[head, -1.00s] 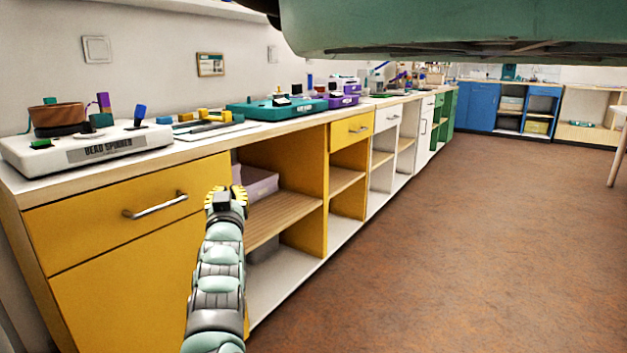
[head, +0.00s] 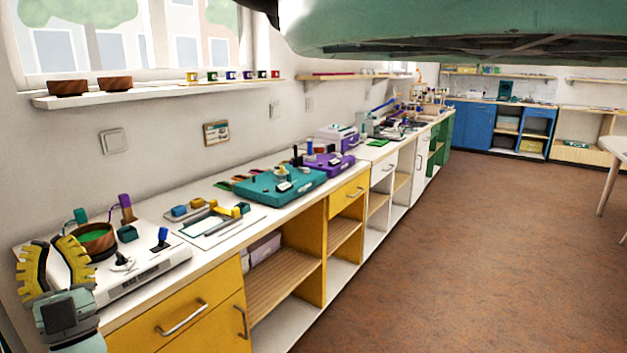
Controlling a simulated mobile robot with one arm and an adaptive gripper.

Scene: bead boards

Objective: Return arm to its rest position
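My gripper (head: 53,243) is at the lower left of the head view, with its two yellow ribbed fingers pointing up. The fingers stand apart with a gap between them, and I see nothing held there. It shows in front of the left end of the white bead spinner (head: 150,278), which has a brown bowl with green contents (head: 97,238) on it. I cannot tell whether the gripper touches the spinner. Most of my arm is outside the picture.
A long counter (head: 220,240) with yellow, white and green cabinets runs away along the wall. A teal device (head: 280,184) and a purple one (head: 330,164) stand on it. The brown floor (head: 440,240) is clear. A white table (head: 605,155) stands at the right.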

